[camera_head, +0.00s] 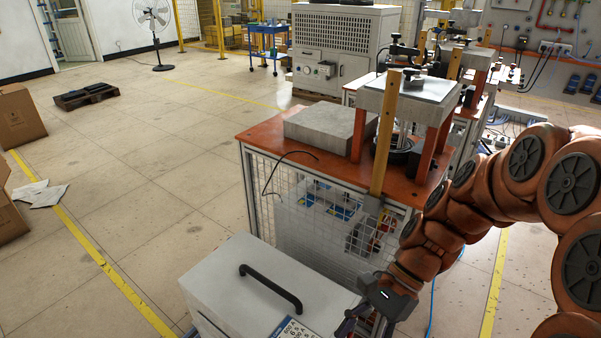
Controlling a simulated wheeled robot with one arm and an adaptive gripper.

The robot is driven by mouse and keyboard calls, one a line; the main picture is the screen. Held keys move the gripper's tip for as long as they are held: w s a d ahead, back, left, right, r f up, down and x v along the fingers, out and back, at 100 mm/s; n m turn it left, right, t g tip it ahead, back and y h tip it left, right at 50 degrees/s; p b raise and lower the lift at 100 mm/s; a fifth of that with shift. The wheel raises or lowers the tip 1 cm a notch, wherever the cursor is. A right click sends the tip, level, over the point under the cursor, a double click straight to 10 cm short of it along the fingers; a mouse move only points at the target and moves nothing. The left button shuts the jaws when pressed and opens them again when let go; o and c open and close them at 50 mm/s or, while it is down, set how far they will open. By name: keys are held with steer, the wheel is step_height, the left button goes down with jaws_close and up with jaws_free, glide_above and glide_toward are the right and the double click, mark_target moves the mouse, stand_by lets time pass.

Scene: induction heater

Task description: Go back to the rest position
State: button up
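My gripper (362,318) is at the bottom of the view, at the end of my orange arm, pointing down and left. It is beside the right edge of a light grey box-shaped unit (222,272) with a black handle (270,288) on top. The fingers are dark and partly cut off by the lower picture edge, so I cannot tell if they are open or shut. I see nothing held. The orange-topped workbench (268,142) with its caged frame stands just beyond the gripper.
A press-like fixture (408,97) and a grey block (325,128) stand on the workbench. Cardboard boxes (18,118) are at the far left. A pallet (87,96), a fan (153,18) and a blue cart (266,45) stand farther back. The floor at left is mostly clear.

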steer(key=s+d+r+n+t+h+p, duration=0.1)
steer(key=s+d+r+n+h+p, duration=0.2)
steer(key=r, duration=0.5)
steer(key=s+d+r+n+t+h+p, duration=0.2)
steer(key=s+d+r+n+h+p, duration=0.2)
steer(key=r+n+p, duration=0.4)
steer(key=s+d+n, duration=0.1)
steer(key=s, duration=0.1)
steer(key=shift+s+r+t, duration=0.15)
steer(key=shift+s+t, duration=0.15)
steer(key=shift+s, duration=0.05)
steer(key=shift+d, duration=0.1)
steer(key=shift+c, duration=0.3)
